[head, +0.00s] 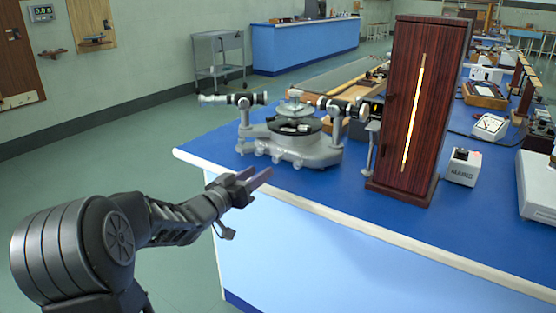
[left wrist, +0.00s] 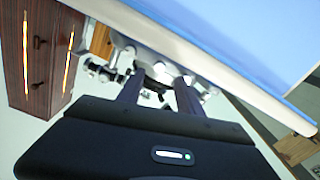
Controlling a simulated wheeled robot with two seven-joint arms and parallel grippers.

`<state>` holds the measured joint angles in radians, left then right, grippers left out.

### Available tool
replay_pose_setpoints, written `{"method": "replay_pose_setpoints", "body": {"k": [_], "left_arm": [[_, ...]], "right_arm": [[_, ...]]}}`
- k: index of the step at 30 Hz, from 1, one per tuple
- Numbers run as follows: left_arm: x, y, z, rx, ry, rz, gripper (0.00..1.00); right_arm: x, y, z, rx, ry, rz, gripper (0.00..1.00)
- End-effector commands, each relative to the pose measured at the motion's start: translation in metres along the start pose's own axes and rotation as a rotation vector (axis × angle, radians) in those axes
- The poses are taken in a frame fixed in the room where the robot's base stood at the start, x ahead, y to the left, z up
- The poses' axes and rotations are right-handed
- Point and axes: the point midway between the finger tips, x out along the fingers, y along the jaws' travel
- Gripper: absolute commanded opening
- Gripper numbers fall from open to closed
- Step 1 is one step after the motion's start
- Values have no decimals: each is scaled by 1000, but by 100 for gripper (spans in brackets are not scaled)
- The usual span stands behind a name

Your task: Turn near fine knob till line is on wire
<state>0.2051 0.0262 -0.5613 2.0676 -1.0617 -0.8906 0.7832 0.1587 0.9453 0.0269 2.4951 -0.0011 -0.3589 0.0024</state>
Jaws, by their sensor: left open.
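The grey spectrometer (head: 318,152) stands upright near the left end of the blue bench. Its telescope tube (head: 246,99) points left, and a round table sits at its middle. Several small knobs (head: 262,149) stick out low on its near left side; I cannot tell which is the near fine knob. My left gripper (head: 257,178) is open and empty, in front of the bench edge and apart from the spectrometer. In the left wrist view the spectrometer (left wrist: 128,52) shows beyond the open fingers, partly hidden by them. The line and the wire cannot be seen. My right gripper is out of view.
A tall dark wooden lamp housing (head: 388,120) with a bright slit stands right of the spectrometer. A small white mains box (head: 462,167) is beside it. The blue bench top (head: 330,190) is clear in front. Other instruments stand farther back.

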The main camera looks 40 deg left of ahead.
Motion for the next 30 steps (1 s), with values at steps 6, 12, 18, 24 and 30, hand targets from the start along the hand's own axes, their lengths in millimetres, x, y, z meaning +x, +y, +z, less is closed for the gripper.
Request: {"method": "replay_pose_setpoints", "body": {"k": [6,12,18,24,30], "left_arm": [[1,0,0,0,0,0,43],[14,0,1,0,-1,0,43],[44,0,2,2,-1,1,43],[71,0,1,1,-1,0,43],[79,0,0,0,0,0,43]], "right_arm": [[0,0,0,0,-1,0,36],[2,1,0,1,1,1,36],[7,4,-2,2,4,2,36],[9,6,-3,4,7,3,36],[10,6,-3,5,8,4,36]]}}
